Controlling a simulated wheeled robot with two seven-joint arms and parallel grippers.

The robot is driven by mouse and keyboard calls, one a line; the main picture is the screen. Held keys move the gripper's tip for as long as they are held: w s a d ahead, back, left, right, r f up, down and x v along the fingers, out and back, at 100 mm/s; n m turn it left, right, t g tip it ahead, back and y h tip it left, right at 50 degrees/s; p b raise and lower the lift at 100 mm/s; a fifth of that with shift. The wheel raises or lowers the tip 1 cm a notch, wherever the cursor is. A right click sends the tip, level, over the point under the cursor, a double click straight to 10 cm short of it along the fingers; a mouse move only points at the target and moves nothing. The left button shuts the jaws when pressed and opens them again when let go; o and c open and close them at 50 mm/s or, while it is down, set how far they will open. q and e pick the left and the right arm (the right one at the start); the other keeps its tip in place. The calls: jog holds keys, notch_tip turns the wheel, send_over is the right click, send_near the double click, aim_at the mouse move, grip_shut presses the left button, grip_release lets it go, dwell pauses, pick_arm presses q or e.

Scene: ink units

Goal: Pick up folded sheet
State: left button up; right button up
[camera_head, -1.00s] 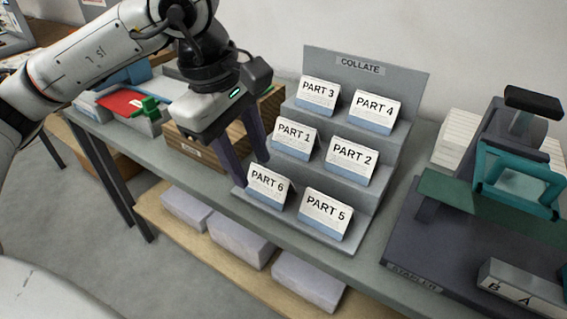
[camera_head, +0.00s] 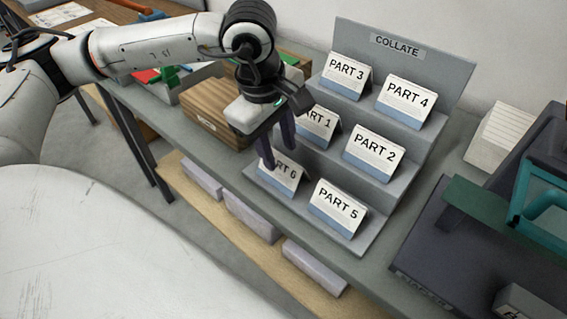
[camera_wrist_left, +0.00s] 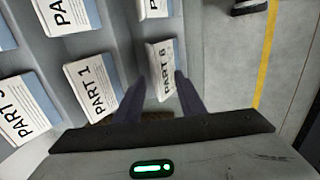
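Several folded sheets stand tent-like on a grey stepped rack marked COLLATE (camera_head: 455,75): PART 3 (camera_head: 346,72), PART 4 (camera_head: 405,100), PART 1 (camera_head: 322,124), PART 2 (camera_head: 373,153), PART 6 (camera_head: 285,178) and PART 5 (camera_head: 337,208). My left gripper (camera_head: 277,153) hangs just in front of PART 6 and partly hides PART 6 and PART 1. In the left wrist view its fingers (camera_wrist_left: 160,95) are apart, with PART 6 (camera_wrist_left: 161,68) showing between and beyond them. The gripper looks open and empty. PART 1 (camera_wrist_left: 92,88) is left of the fingers there. My right gripper is not in view.
A wooden box (camera_head: 218,112) stands left of the rack on the grey table. A dark stapler base (camera_head: 440,255) with a teal frame (camera_head: 535,195) is at the right. A white paper stack (camera_head: 500,135) is behind it. Pale packs lie on the lower shelf (camera_head: 228,235).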

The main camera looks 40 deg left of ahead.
pick_arm(q)
jog(key=shift+w+f, duration=0.15)
jog(key=shift+f, duration=0.4)
grip_shut()
